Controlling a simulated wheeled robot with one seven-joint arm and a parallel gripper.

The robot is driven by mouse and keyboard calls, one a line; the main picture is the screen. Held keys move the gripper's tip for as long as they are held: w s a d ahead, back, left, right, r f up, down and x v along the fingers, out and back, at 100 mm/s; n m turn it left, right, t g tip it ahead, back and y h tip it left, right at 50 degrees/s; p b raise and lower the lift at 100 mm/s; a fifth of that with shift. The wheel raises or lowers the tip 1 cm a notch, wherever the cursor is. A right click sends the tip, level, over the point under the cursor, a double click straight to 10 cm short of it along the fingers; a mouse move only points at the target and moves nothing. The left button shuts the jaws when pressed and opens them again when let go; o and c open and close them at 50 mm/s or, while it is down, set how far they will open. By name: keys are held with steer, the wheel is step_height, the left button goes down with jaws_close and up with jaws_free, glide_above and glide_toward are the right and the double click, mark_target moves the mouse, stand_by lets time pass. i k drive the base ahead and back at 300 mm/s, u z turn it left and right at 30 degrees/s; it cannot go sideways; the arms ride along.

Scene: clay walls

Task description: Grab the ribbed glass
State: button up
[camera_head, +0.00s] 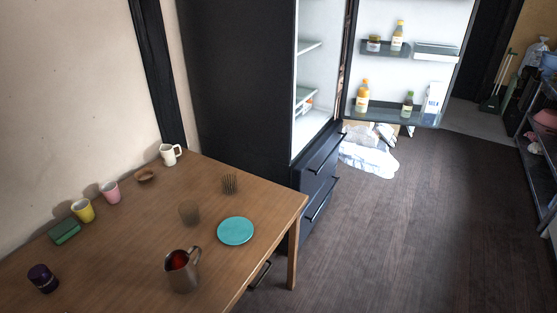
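A small see-through glass with dark vertical ribs (230,184) stands upright on the wooden table (135,230), near its back right edge. A second, smoother see-through brownish glass (189,212) stands to its left and nearer to me. A turquoise plate (236,231) lies just in front of the ribbed glass, apart from it. My gripper is not in view.
A metal pitcher with red contents (182,271) stands near the table's front edge. A white mug (170,154), brown bowl (146,176), pink cup (110,192), yellow cup (83,210), green box (64,232) and purple jar (43,278) line the left. An open fridge (240,80) stands behind; floor at right is clear.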

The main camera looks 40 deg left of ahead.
mark_target(228, 176)
steer(key=u, duration=0.5)
steer(key=i, duration=1.3)
steer(key=u, duration=2)
steer(key=i, duration=1.2)
steer(key=u, duration=0.65)
